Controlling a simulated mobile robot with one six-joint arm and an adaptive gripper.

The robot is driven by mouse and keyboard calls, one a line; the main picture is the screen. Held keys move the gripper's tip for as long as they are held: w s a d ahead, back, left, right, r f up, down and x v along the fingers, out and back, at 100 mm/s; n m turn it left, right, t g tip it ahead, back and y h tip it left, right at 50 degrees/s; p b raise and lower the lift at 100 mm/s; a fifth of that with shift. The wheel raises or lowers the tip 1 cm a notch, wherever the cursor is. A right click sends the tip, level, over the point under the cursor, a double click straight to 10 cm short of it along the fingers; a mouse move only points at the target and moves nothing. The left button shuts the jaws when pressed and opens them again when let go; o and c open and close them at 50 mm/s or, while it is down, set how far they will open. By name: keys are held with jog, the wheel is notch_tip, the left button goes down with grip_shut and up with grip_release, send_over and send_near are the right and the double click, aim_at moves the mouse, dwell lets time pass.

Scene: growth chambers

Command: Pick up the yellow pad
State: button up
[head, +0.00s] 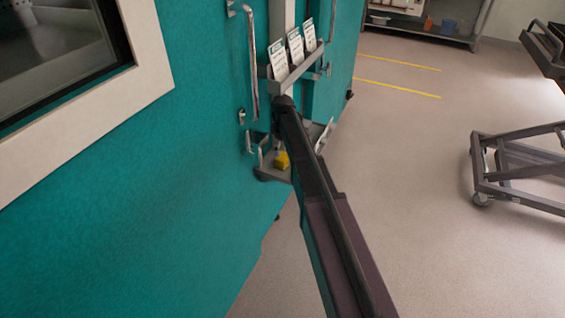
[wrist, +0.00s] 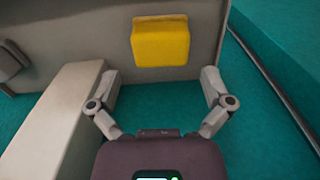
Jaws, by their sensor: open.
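The yellow pad (head: 283,160) shows in the head view in a small grey tray (head: 270,175) on the teal chamber, partly behind my arm. In the wrist view the yellow pad (wrist: 160,43) is a rounded block against a grey surface, at the top centre. My gripper (wrist: 160,82) is open and empty. Its two fingers are spread wide, and the pad appears just beyond the fingertips, between their lines. I see no contact with it. In the head view my arm hides most of the gripper.
A rack of white cards (head: 294,50) sits above the tray. A metal handle (head: 252,65) is on the chamber door to the left. A grey cart (head: 510,170) stands on the right, with open floor between.

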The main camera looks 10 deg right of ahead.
aim_at(283, 156)
jog(key=shift+f+b, duration=2.6)
jog(key=shift+b, duration=0.05)
jog(key=c, duration=0.9)
